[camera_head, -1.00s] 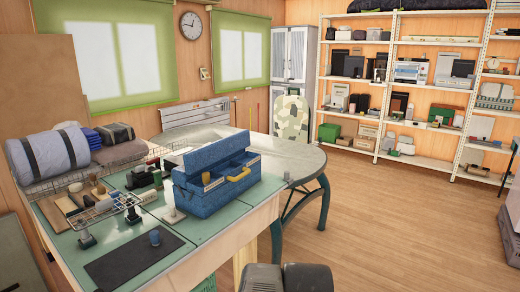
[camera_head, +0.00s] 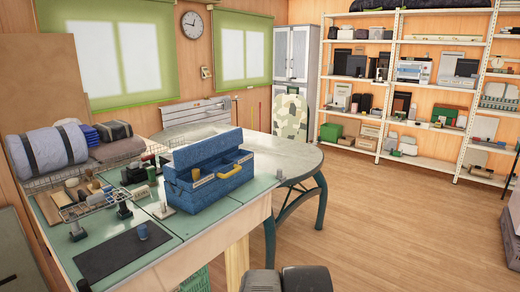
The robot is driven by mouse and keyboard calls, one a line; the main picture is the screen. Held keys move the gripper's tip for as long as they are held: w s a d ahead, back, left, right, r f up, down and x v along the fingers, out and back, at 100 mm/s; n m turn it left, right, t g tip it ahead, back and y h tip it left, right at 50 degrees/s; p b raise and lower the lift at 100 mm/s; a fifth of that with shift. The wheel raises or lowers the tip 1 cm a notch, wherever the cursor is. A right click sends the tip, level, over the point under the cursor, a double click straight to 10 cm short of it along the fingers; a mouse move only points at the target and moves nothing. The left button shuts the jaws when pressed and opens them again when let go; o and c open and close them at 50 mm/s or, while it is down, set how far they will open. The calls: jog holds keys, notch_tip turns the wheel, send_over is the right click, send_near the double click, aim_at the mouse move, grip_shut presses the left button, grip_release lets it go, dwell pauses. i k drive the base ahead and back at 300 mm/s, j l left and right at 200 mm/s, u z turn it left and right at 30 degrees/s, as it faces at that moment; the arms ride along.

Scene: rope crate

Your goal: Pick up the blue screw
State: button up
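A small blue upright piece (camera_head: 143,231), likely the blue screw but too small to tell its shape, stands on a dark mat (camera_head: 108,258) near the front of the green-topped workbench (camera_head: 185,225). It appears free, with nothing touching it from above.
A blue toolbox (camera_head: 208,197) with its lid raised stands right of the mat. A wire rack (camera_head: 88,208), small tools and a rolled blue-grey bundle (camera_head: 45,149) crowd the bench's left and back. A round grey table (camera_head: 285,160) adjoins behind. Wooden floor (camera_head: 400,230) is clear at right.

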aim_at(142, 232)
jog(key=i+j+u, duration=0.35)
jog(key=j, duration=0.15)
jog(key=i+j+u, duration=0.7)
jog(key=k+j, duration=0.1)
